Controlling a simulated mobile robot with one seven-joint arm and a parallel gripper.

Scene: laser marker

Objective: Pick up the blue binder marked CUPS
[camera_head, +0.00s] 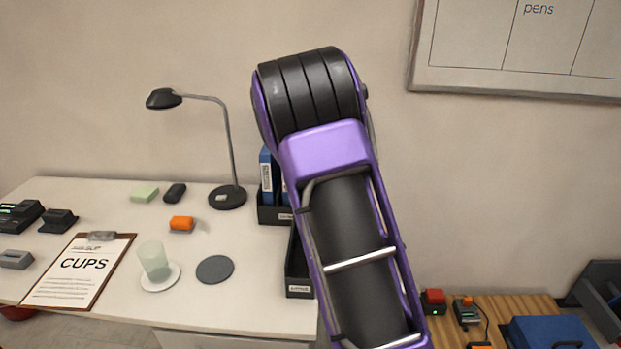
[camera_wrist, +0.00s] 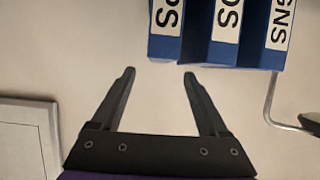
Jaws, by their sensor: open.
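In the wrist view, three blue binders stand side by side at the top, cut off by the frame edge. The leftmost binder (camera_wrist: 166,46) has a white label ending in "PS", which fits CUPS; its first letters are out of frame. The middle binder (camera_wrist: 225,52) ends in "OS" and the right binder (camera_wrist: 265,52) in "GNS". My gripper (camera_wrist: 159,73) is open and empty, its fingertips just below the leftmost binder in the picture. In the head view, blue binders (camera_head: 266,172) show partly behind my arm, which hides the rest; my gripper is hidden there.
A black desk lamp (camera_head: 228,197) stands left of the binders; its stem (camera_wrist: 268,95) also shows in the wrist view. A dark organiser (camera_head: 298,283) is partly behind my arm. The white desk holds a cup (camera_head: 154,260), a CUPS clipboard (camera_head: 80,272) and small items.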

